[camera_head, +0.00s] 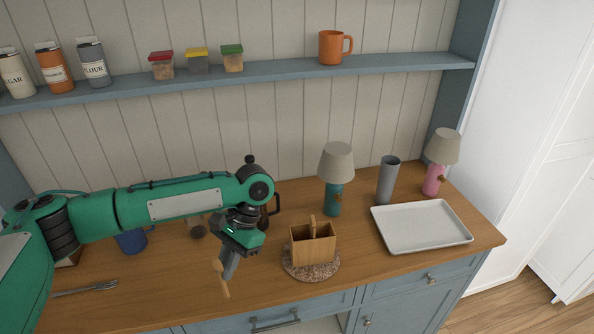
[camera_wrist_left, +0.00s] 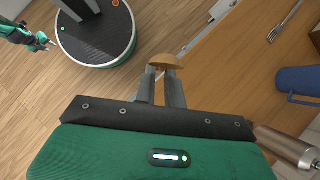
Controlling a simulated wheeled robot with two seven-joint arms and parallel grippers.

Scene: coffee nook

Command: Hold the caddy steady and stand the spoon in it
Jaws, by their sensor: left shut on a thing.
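The wooden caddy (camera_head: 312,247), an open box with an upright handle, stands on a round speckled mat (camera_head: 325,272) near the counter's front edge. My left gripper (camera_head: 228,266) points down to the left of the caddy, apart from it. It is shut on the wooden spoon (camera_head: 220,280), which hangs roughly upright, its lower end near the counter front. In the left wrist view the spoon's rounded end (camera_wrist_left: 166,61) shows at the fingertips. My right gripper (camera_wrist_left: 42,43) shows small in the left wrist view, away from the caddy; its jaws are too small to judge.
A teal lamp (camera_head: 334,200) stands just behind the caddy. A white tray (camera_head: 420,242), grey cylinder (camera_head: 387,182) and pink lamp (camera_head: 434,180) are to the right. A blue mug (camera_head: 131,242) and fork (camera_head: 85,289) are at left. A shelf (camera_head: 290,72) runs above.

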